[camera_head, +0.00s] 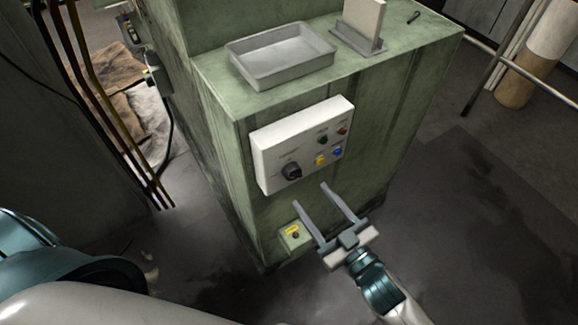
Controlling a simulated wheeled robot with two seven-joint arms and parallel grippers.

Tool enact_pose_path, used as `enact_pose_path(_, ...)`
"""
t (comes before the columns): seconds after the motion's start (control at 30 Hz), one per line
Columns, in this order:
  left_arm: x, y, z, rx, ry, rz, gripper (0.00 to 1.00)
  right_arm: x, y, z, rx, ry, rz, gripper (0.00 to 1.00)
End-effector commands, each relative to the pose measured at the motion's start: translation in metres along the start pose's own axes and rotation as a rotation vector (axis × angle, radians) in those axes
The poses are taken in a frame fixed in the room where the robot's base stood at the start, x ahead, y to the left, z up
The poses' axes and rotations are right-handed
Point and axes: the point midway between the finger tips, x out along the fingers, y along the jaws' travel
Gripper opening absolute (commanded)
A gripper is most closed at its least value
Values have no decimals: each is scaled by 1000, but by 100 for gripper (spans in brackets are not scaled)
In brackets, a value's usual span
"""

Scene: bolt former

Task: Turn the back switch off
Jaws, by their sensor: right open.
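A green machine (225,140) stands in the middle of the view. A white control panel (300,150) on its front carries a black rotary knob (291,171) and several coloured buttons. A small box (295,235) with a yellow label and a dark knob sits lower on the same face. Small switch-like fittings (151,76) show on the machine's far left side; I cannot tell which is the back switch or its setting. My right gripper (311,194) is open and empty, its fingers pointing up just below the panel. My left gripper is out of view.
A grey tray (282,73) and a grey upright holder (357,42) stand on the machine's top. Cables or pipes (95,110) run down at the left, near cardboard on the floor. A metal rail (520,70) crosses the upper right.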

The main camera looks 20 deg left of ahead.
Motion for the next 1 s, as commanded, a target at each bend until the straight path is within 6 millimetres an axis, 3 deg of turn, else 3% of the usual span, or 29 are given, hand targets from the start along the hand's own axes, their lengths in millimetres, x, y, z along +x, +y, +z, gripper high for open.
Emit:
enact_pose_path(0.27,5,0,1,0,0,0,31,17,1,1,0,1,1,53)
enact_pose_path(0.67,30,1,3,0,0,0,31,89,0,2,-2,3,0,53)
enact_pose_path(0.87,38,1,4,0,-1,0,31,84,0,2,352,2,1,53)
enact_pose_path(0.9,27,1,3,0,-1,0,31,84,1,-4,408,-1,2,53)
enact_pose_path(1.0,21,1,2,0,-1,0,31,84,0,-2,522,-1,2,53)
